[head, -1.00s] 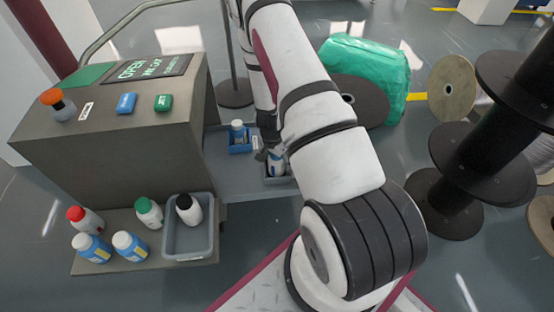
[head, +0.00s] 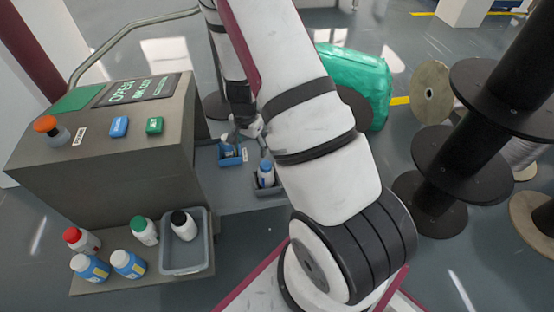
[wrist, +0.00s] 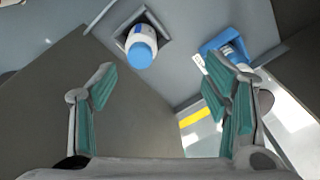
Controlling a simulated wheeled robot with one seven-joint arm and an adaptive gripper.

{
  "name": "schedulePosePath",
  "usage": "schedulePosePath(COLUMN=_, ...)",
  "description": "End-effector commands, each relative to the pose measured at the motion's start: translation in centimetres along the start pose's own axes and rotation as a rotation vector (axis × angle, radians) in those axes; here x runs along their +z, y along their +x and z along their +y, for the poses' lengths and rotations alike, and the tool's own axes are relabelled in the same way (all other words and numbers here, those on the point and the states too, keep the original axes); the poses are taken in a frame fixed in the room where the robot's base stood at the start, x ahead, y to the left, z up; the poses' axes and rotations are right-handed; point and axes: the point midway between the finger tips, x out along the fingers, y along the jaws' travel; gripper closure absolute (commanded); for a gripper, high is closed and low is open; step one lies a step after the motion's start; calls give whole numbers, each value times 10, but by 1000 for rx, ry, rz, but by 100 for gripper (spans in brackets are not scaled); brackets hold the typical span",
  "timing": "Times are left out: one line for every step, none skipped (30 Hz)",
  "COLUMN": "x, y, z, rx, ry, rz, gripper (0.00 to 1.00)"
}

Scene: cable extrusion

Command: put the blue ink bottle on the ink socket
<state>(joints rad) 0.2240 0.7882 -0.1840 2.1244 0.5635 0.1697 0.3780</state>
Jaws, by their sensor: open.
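A white bottle with a blue cap (head: 265,172) stands in a small grey square socket (head: 268,191) on the low grey ledge beside the machine. In the wrist view the bottle (wrist: 142,46) sits inside the dark grey socket rim (wrist: 121,40), leaning slightly, with nothing gripping it. My gripper (head: 241,136) is above and left of it, near the blue holder. In the wrist view my gripper (wrist: 157,90) has its two green-padded fingers spread wide with nothing between them. The bottle is beyond the fingertips, apart from them.
A blue holder (head: 230,161) with a blue-and-white item stands beside the grey socket, partly hidden by my gripper. Black spools (head: 445,190) stand at right.

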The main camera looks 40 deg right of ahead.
Motion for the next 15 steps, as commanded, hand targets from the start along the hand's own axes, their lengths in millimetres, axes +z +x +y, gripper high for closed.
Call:
schedulePosePath(x=9, y=-28, z=-12, rx=-32, ry=-44, rz=-19, gripper=31)
schedulePosePath(x=15, y=-42, z=-17, rx=-45, ry=-73, rz=-32, gripper=31)
schedulePosePath(x=24, y=-61, z=-22, rx=-62, ry=-112, rz=-51, gripper=31)
schedulePosePath(x=31, y=-76, z=-25, rx=-74, ry=-143, rz=-64, gripper=31)
schedulePosePath(x=38, y=-90, z=-27, rx=-86, ry=-173, rz=-76, gripper=31)
schedulePosePath(x=47, y=-108, z=-28, rx=-99, ry=-214, rz=-92, gripper=31)
schedulePosePath(x=54, y=-122, z=-29, rx=-109, ry=-246, rz=-102, gripper=31)
schedulePosePath(x=62, y=-135, z=-29, rx=-119, ry=-278, rz=-112, gripper=31)
schedulePosePath(x=71, y=-153, z=-28, rx=-130, ry=-321, rz=-125, gripper=31)
schedulePosePath(x=78, y=-166, z=-27, rx=-139, ry=-353, rz=-133, gripper=31)
schedulePosePath(x=86, y=-179, z=-24, rx=-145, ry=-387, rz=-141, gripper=31)
schedulePosePath(x=95, y=-196, z=-21, rx=-155, ry=-430, rz=-150, gripper=31)
schedulePosePath(x=102, y=-208, z=-17, rx=-160, ry=-464, rz=-155, gripper=31)
schedulePosePath(x=109, y=-220, z=-13, rx=-165, ry=-497, rz=-161, gripper=31)
schedulePosePath(x=118, y=-235, z=-7, rx=-171, ry=-541, rz=-167, gripper=31)
